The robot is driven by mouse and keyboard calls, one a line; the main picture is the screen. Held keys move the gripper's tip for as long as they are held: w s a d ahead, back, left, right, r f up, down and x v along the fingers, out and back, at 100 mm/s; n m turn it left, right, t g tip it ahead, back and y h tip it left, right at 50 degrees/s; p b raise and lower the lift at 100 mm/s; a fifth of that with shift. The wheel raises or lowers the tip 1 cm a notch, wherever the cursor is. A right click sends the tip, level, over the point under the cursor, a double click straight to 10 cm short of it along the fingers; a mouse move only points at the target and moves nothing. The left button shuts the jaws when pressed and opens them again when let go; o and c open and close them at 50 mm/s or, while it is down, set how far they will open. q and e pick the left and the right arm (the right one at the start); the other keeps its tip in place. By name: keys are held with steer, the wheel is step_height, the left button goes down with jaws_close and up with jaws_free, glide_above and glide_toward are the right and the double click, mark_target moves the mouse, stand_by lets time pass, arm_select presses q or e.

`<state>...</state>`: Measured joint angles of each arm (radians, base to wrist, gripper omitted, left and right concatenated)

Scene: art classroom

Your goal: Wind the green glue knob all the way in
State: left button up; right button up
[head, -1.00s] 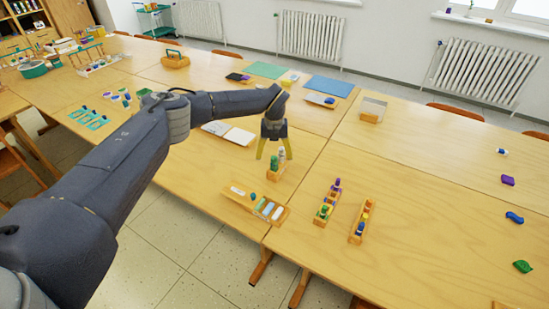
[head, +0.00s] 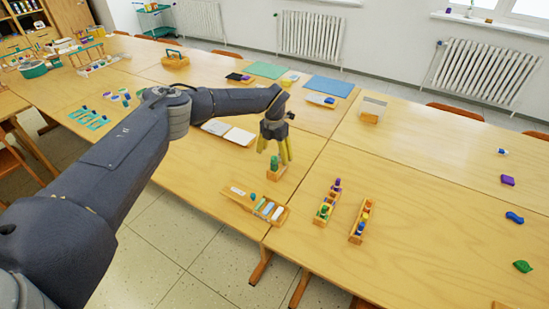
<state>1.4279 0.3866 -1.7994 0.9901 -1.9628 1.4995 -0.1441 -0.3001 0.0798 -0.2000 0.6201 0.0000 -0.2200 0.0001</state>
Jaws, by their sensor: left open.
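A green glue stick (head: 274,163) stands upright in a small wooden holder (head: 273,176) near the front edge of the left-hand table. Its knob is too small to make out. My left gripper (head: 277,156) points down over the holder, with its yellow fingers apart. One finger is close to the right of the green stick; I cannot tell whether it touches. The pale stick beside the green one is hidden behind the fingers. My right gripper is out of view.
A wooden tray (head: 234,198) with several sticks lies in front of the holder. Two wooden racks (head: 323,217) (head: 356,238) with coloured pieces stand to the right. White paper (head: 238,137) lies behind on the left. The right-hand table is mostly clear.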

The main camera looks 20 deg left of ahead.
arm_select(q)
steer(key=shift+f, duration=1.15)
stand_by(0.7)
steer(key=shift+c, duration=0.3)
jaws_close()
stand_by(1.5)
steer(key=n, duration=1.1)
steer(key=shift+o, duration=0.3)
jaws_free()
